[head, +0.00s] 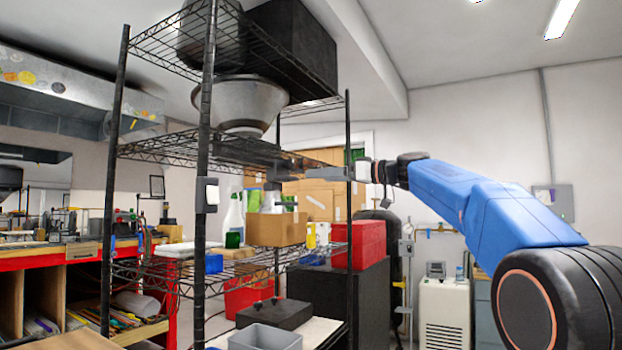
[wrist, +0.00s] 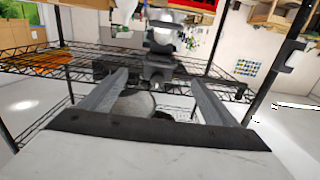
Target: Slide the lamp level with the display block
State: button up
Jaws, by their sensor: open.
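My gripper (head: 285,165) reaches from the right to the wire rack at middle-shelf height. In the wrist view its two grey fingers (wrist: 158,88) are apart. A grey stepped piece (wrist: 160,72) stands beyond and between the fingertips, on or against a dark crossbar; it may be the lamp, but I cannot tell, nor whether the fingers touch it. A small pale-and-dark block (head: 207,195) is fixed on the rack's near post. A dark bracket also shows on a post in the wrist view (wrist: 290,53). I cannot tell which piece is the display block.
The black wire rack (head: 120,200) surrounds the work area with its posts and shelves. A large metal bowl (head: 240,103) sits above my gripper. Below stand a cardboard box (head: 276,229), a red bin (head: 358,244) and a grey tray (head: 265,338).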

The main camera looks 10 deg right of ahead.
jog(key=shift+v, duration=0.9)
jog(key=s+a+f+m+g+h, duration=0.15)
jog(key=s+f+m+h, duration=0.25)
jog(key=s+f, duration=0.8)
jog(key=s+d+f+m+g+h, duration=0.1)
jog(key=s+d+f+m+h, duration=0.1)
jog(key=s+f, duration=1)
jog(key=s+d+f+m+g+h, duration=0.2)
jog(key=s+d+f+h, duration=0.2)
jog(key=s+f, duration=0.8)
jog(key=s+d+f+m+g+h, duration=0.1)
jog(key=s+d+f+h, duration=0.3)
jog(key=s+f, duration=0.8)
notch_tip(320, 180, down, 12)
jog(key=shift+r+m+g, duration=0.25)
jog(key=shift+m+g, duration=0.1)
jog(key=shift+m, duration=0.35)
jog(key=shift+d, duration=0.15)
jog(key=shift+c, duration=0.6)
